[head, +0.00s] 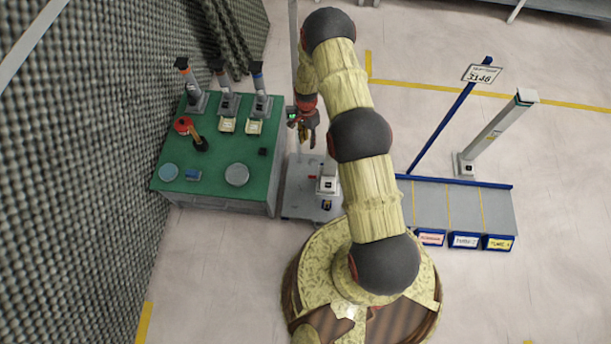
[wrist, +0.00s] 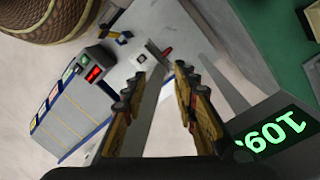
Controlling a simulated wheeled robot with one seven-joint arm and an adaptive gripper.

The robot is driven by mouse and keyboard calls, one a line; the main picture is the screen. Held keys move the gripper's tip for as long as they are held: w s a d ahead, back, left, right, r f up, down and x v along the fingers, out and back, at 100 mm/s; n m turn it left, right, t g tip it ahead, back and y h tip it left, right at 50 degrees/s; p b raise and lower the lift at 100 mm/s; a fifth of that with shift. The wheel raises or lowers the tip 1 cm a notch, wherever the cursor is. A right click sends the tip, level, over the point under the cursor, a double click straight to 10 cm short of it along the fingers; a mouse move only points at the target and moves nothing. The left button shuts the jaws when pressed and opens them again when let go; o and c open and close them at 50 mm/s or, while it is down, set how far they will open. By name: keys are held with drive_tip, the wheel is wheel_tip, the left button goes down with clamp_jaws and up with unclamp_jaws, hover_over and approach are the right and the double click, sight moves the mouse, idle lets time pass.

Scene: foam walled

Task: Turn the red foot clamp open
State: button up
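The red foot clamp appears as a small red piece (wrist: 167,52) on a grey plate (wrist: 152,22) in the wrist view, beside a post foot with a white square label (wrist: 141,58). In the head view it is a small red spot (head: 312,177) on the same grey platform (head: 300,201). A small blue piece (wrist: 124,38) lies on the other side of the foot. My gripper (wrist: 169,72) is open, with a clear gap between its fingers and nothing in it. In the head view my gripper (head: 308,138) hangs above the platform, apart from the clamp.
A green-topped bench (head: 217,155) with posts and tools stands left of the platform. A rack with a blue rail (head: 462,208) stands to the right. In the wrist view, a box with red and green panels (wrist: 90,68) is left, and a green-lit display (wrist: 270,135) is close at right.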

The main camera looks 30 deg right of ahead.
wheel_tip(320, 180, down, 11)
drive_tip(key=s+m, duration=0.1)
drive_tip(key=m, duration=0.1)
drive_tip(key=m+t, duration=0.2)
drive_tip(key=m, duration=0.6)
hover_over(311, 176)
wheel_tip(311, 176, down, 16)
drive_tip(key=shift+w+a+r+b, duration=0.1)
drive_tip(key=shift+w+b, duration=0.05)
drive_tip(key=shift+b, duration=0.15)
wheel_tip(311, 176, down, 8)
drive_tip(key=b, duration=0.3)
drive_tip(key=shift+c, duration=0.6)
clamp_jaws()
